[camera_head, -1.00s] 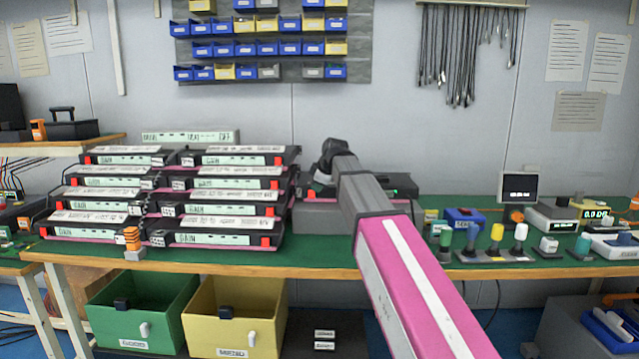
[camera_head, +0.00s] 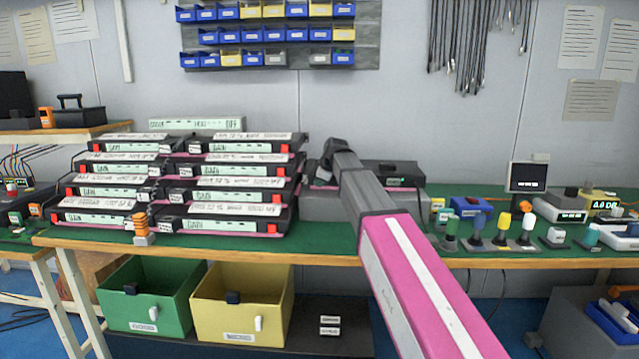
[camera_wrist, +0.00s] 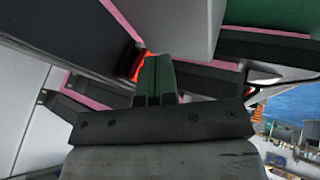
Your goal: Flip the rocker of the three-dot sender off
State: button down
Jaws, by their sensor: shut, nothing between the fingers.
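Stacked dark transceivers (camera_head: 236,183) with pale front panels and red rockers stand in two columns on the green bench in the head view. The dot marks are too small to tell, so I cannot single out the three-dot sender. My gripper shows in the wrist view (camera_wrist: 157,65) with its dark green fingers together and empty. Its tips are beside a bright red rocker (camera_wrist: 138,66) on a dark unit; I cannot tell whether they touch. In the head view my arm's dark end is just right of the stack, and the fingers are hidden.
A grey box with a dark unit (camera_head: 395,173) on it stands behind my arm. Several coloured-cap switches (camera_head: 500,232) and a small screen (camera_head: 527,177) are on the right. Green (camera_head: 150,300) and yellow (camera_head: 240,310) bins are below the bench. Bare bench front lies beneath the stack.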

jog(key=shift+w+f+t, duration=0.15)
jog(key=shift+t, duration=0.35)
jog(key=shift+w+r, duration=0.1)
jog(key=shift+r, duration=0.8)
